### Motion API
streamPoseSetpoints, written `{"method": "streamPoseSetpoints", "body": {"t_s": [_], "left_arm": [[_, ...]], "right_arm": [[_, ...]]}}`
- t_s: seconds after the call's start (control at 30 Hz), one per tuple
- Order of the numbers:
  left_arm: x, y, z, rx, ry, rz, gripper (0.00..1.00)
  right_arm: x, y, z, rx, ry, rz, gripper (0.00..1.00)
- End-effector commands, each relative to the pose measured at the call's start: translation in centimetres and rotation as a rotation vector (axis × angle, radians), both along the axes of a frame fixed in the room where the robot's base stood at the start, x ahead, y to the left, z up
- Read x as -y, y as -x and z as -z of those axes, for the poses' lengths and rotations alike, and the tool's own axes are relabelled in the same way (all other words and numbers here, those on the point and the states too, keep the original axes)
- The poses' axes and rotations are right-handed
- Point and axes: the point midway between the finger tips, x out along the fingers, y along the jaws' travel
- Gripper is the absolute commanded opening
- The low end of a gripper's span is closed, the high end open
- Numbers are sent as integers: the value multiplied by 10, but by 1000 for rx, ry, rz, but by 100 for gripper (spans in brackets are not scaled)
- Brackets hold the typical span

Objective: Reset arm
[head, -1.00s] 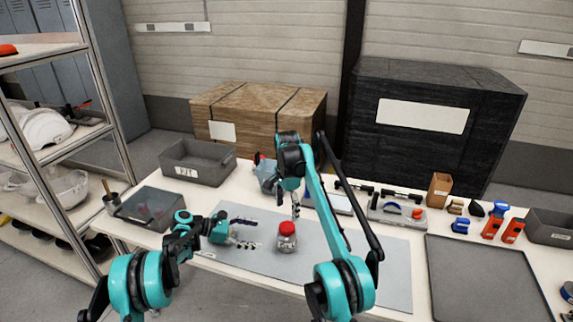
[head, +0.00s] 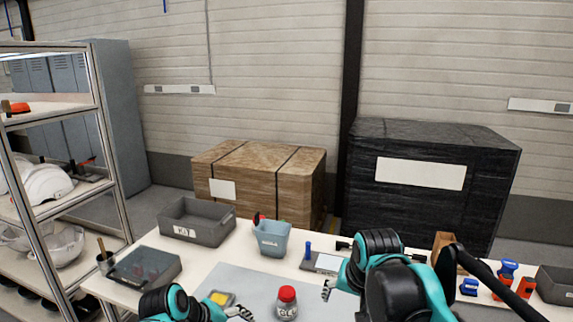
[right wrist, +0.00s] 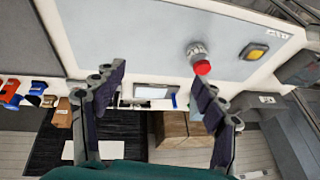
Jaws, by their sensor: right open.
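My right gripper (head: 328,290) is to the right of a clear jar with a red lid (head: 287,303) in the head view. In the right wrist view my right gripper (right wrist: 160,92) has its two dark-padded fingers wide apart with nothing between them. The jar (right wrist: 198,52) stands on the grey mat (right wrist: 130,40) beyond the fingertips there. My left gripper (head: 240,313) shows only partly at the bottom edge of the head view, left of the jar; its jaws cannot be made out.
Blue and orange tools (head: 507,275) lie right. Shelves with helmets (head: 47,185) stand left. Crates stand behind the table.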

Motion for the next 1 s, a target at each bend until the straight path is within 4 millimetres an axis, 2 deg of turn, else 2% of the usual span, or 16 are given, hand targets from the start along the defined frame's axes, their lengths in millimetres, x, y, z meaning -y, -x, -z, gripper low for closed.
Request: {"method": "streamPoseSetpoints", "body": {"t_s": [0.03, 0.2, 0.3, 0.4, 0.5, 0.6, 1.0], "left_arm": [[-4, 21, 1, 34, -65, 46, 83], [-22, 78, 11, 150, -314, 227, 83], [-33, 104, 20, 202, -446, 327, 83], [-42, 122, 29, 240, -549, 406, 83], [-47, 132, 34, 263, -614, 457, 83], [-50, 136, 37, 272, -647, 481, 83], [-50, 136, 37, 272, -649, 483, 83]], "right_arm": [[6, 24, 9, 22, 16, -27, 71], [23, 91, 46, 107, 84, -139, 71], [31, 123, 72, 148, 126, -195, 71], [35, 147, 94, 180, 160, -238, 71], [38, 160, 109, 200, 184, -265, 71], [39, 166, 116, 209, 195, -277, 71], [39, 166, 116, 209, 195, -278, 71]]}}
